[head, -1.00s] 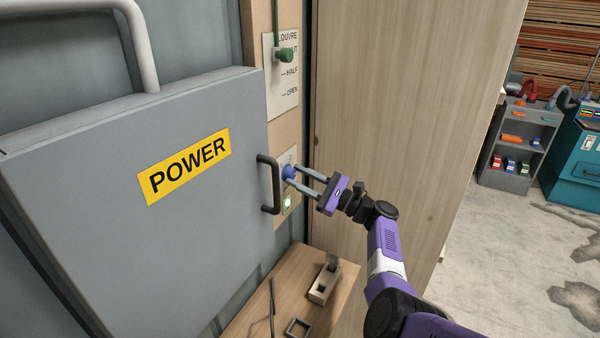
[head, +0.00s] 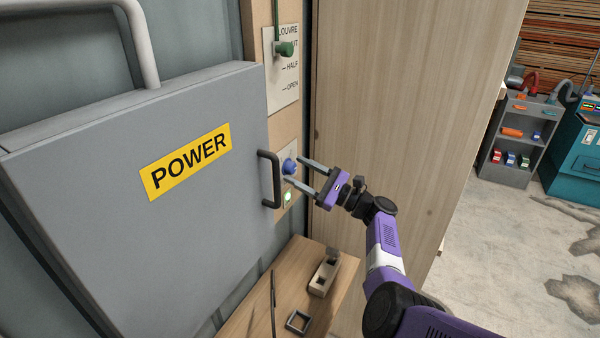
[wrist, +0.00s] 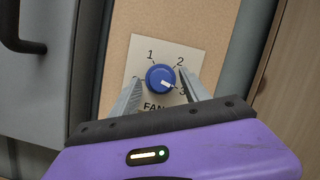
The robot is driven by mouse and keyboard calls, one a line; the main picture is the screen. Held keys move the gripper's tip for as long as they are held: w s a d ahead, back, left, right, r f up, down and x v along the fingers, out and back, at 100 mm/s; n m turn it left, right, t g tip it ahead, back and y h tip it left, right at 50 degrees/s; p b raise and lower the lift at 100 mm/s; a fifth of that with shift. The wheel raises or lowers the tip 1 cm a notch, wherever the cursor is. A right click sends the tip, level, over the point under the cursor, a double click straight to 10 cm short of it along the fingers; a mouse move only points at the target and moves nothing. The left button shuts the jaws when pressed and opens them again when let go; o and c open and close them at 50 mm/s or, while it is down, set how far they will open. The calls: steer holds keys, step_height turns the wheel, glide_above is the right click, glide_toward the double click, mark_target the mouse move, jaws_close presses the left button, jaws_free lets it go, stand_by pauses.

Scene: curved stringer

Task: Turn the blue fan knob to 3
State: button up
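The blue fan knob (head: 289,166) is on a pale plate on the wall panel, right of the grey POWER box. In the wrist view the knob (wrist: 159,77) shows with 1, 2 and 3 printed around it. Its white mark points to the lower right, toward the 3. My gripper (head: 295,171) is open just in front of the knob. Its fingers show on either side of the knob in the wrist view, with gaps between them and it. The numeral at the left is mostly hidden by a finger.
The POWER box's dark handle (head: 269,180) is close left of the knob. A lit green button (head: 287,197) is below it and a green louvre lever (head: 285,48) above. A wooden cabinet side (head: 400,90) stands right. A bench (head: 262,300) holds small items below.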

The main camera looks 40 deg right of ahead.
steer(key=shift+s, duration=0.1)
steer(key=b+v, duration=0.2)
steer(key=v, duration=0.5)
steer(key=shift+s, duration=0.3)
steer(key=shift+d, duration=0.15)
